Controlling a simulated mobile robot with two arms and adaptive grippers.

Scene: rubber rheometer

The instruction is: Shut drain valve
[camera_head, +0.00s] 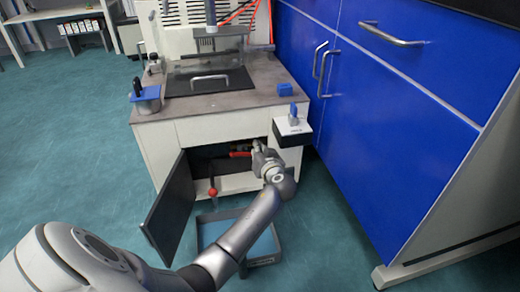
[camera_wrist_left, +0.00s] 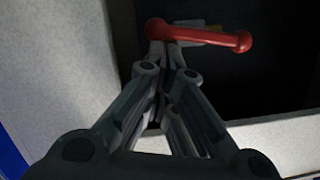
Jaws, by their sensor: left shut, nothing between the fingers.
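The drain valve's red lever handle (camera_wrist_left: 200,35) lies across the top of the left wrist view, roughly level, with a round knob at its right end. In the head view the red lever (camera_head: 240,154) shows in the open cabinet under the machine. My left gripper (camera_head: 262,150) is at the cabinet opening beside the lever's right end. In the left wrist view its fingertips (camera_wrist_left: 172,50) are shut and empty, close under the lever's left part; I cannot tell whether they touch it. The valve body is mostly hidden in the dark. My right gripper is not in view.
The cabinet door (camera_head: 170,210) stands open at left. A second red-knobbed lever (camera_head: 212,190) shows at the cabinet's lower edge. A grey tray (camera_head: 275,245) with a blue inside lies on the floor below. Blue cabinets (camera_head: 370,120) stand close on the right.

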